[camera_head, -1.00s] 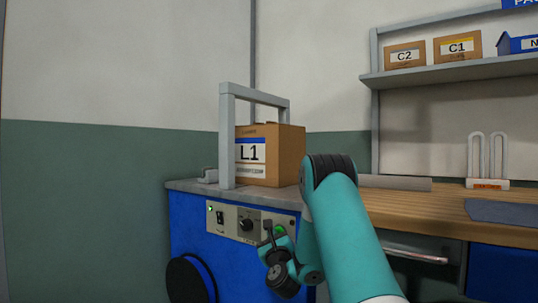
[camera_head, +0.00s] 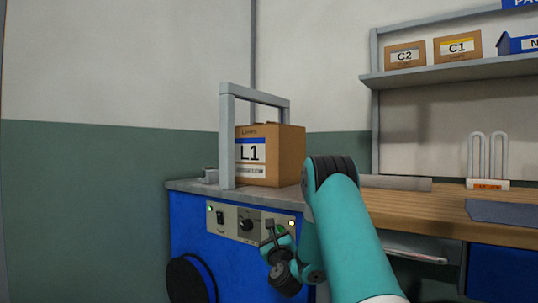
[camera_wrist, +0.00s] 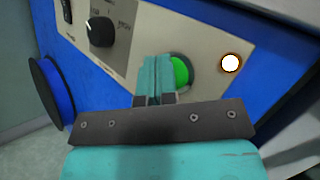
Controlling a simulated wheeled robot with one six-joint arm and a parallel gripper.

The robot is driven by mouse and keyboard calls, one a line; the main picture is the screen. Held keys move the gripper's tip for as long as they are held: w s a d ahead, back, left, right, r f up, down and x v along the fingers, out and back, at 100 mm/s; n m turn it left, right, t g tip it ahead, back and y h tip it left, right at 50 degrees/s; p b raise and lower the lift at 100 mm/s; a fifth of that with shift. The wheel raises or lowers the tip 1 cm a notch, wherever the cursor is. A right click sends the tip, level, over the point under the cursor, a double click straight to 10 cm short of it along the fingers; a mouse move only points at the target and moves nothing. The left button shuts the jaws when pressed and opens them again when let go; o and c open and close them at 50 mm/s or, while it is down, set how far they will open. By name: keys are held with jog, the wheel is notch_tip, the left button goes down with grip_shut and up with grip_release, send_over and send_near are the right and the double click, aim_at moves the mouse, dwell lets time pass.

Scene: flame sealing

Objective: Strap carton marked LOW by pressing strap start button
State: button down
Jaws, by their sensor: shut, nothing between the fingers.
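A brown carton marked L1 (camera_head: 272,160) stands upright on the blue strapping machine (camera_head: 200,253), by its grey arch (camera_head: 227,140). I cannot read LOW on it. The green round button (camera_wrist: 180,71) is on the machine's front panel, partly hidden by my fingers in the wrist view. My gripper (camera_wrist: 155,72) is shut and empty, its fingertips at the button's left side. I cannot tell whether they touch it. In the head view my gripper (camera_head: 271,235) is in front of the panel. A white lamp (camera_wrist: 231,63) glows right of the button.
A black knob (camera_wrist: 101,32) sits left of the button on the panel. A black wheel-like disc (camera_head: 190,280) is on the machine's front. A wooden bench (camera_head: 430,203) adjoins on the right. Cartons C2 (camera_head: 405,56) and C1 (camera_head: 458,47) stand on a shelf above.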

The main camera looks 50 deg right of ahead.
jog(key=shift+a, duration=0.55)
jog(key=a, duration=0.2)
jog(key=a+b, duration=0.1)
jog(key=a, duration=0.2)
jog(key=shift+s+a, duration=0.3)
jog(key=shift+a, duration=0.1)
dwell(0.6)
